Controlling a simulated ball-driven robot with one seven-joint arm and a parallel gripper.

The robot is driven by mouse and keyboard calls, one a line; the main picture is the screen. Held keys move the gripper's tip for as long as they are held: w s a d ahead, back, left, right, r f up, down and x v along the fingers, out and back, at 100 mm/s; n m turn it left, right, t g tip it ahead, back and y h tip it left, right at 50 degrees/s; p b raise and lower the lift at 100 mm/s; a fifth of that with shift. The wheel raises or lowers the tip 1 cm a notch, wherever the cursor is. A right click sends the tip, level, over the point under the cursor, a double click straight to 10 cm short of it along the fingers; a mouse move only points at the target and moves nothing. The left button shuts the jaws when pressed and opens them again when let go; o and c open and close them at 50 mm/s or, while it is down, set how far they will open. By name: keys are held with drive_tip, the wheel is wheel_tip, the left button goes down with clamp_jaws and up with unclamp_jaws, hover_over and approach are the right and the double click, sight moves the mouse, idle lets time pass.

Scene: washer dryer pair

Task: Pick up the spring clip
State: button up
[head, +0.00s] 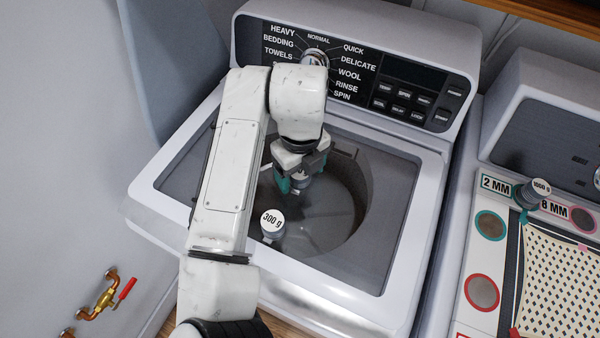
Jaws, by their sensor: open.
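I cannot pick out the spring clip with certainty in the head view. My gripper (300,182) points down over the round drum opening of the washer (392,290), with teal fingers. It is open. A small pale grey piece shows between the fingers, but I cannot tell whether it is part of the gripper or a separate thing. My arm and gripper hide part of the washer top and the drum.
A weight marked 300 g (272,222) stands just below-left of my gripper. The washer's control panel (410,75) rises behind. On the dryer at right are a 1000 g weight (532,192), a perforated sheet (560,285) and round discs (482,291). Brass valves (102,298) are at left.

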drive_tip(key=c, duration=1.2)
drive_tip(key=shift+r, duration=0.15)
drive_tip(key=shift+r+b, duration=0.45)
drive_tip(key=shift+r, duration=0.15)
drive_tip(key=s+a+r+b, duration=0.1)
drive_tip(key=s+r+b, duration=0.1)
drive_tip(key=s+r, duration=0.9)
drive_tip(key=s, duration=0.3)
drive_tip(key=shift+a+r, duration=0.3)
